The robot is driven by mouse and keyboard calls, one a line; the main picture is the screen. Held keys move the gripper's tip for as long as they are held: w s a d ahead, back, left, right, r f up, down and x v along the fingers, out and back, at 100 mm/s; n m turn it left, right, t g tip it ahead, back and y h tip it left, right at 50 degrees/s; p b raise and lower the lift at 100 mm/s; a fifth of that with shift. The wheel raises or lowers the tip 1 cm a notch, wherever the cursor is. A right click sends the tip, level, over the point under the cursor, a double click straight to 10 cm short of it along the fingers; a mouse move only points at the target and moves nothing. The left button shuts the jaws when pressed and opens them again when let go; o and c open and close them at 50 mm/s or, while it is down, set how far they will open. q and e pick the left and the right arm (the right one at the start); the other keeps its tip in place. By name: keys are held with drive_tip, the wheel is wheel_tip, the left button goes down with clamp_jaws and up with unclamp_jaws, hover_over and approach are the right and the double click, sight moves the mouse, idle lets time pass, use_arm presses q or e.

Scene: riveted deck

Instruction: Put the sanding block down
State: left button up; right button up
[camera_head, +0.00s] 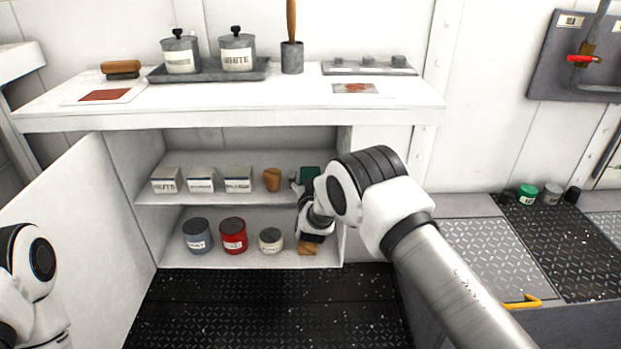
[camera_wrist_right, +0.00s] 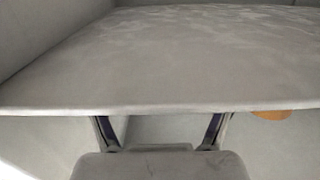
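A tan block (camera_head: 308,249), which looks like the sanding block, lies on the lower shelf of the cabinet at its right end. My right gripper (camera_head: 308,234) reaches into the cabinet just above and beside it. In the right wrist view, my right gripper's fingers (camera_wrist_right: 160,128) stand wide apart with nothing seen between them. Their tips are hidden behind a pale board's edge. A tan piece (camera_wrist_right: 270,115) shows right of the fingers, partly hidden by that edge. Part of my left arm shows at the lower left; its gripper is out of view.
The upper shelf (camera_head: 222,199) holds white boxes, a tan cup (camera_head: 271,180) and a green item (camera_head: 309,174). Grey, red and cream cans (camera_head: 271,241) stand on the lower shelf. An open door (camera_head: 80,235) is at left. The counter above carries pots and a brown-handled tool (camera_head: 121,68).

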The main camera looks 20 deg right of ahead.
drive_tip(key=shift+r, duration=0.1)
drive_tip(key=shift+r, duration=0.2)
drive_tip(key=f+p+v, duration=0.1)
drive_tip(key=p+v, duration=0.2)
drive_tip(key=v, duration=0.9)
drive_tip(key=s+d+f+n+g+y, duration=0.1)
drive_tip(key=s+d+f+g, duration=0.25)
drive_tip(key=s+f, duration=0.6)
drive_tip(key=s+d+f+n+g+y, duration=0.1)
drive_tip(key=s+d+f+g+y, duration=0.1)
drive_tip(key=s+f+g, duration=0.5)
drive_tip(key=s+a+f+g+y, duration=0.1)
drive_tip(key=s+f+g, duration=0.15)
drive_tip(key=s, duration=1.15)
drive_tip(key=s+f+g+y, duration=0.15)
drive_tip(key=s+g, duration=0.25)
drive_tip(key=s, duration=1)
wheel_tip(320, 180, up, 22)
drive_tip(key=p, duration=2.1)
drive_tip(key=shift+f+n+h+p, duration=0.2)
drive_tip(key=shift+n+h+p, duration=0.1)
drive_tip(key=shift+n+h, duration=0.1)
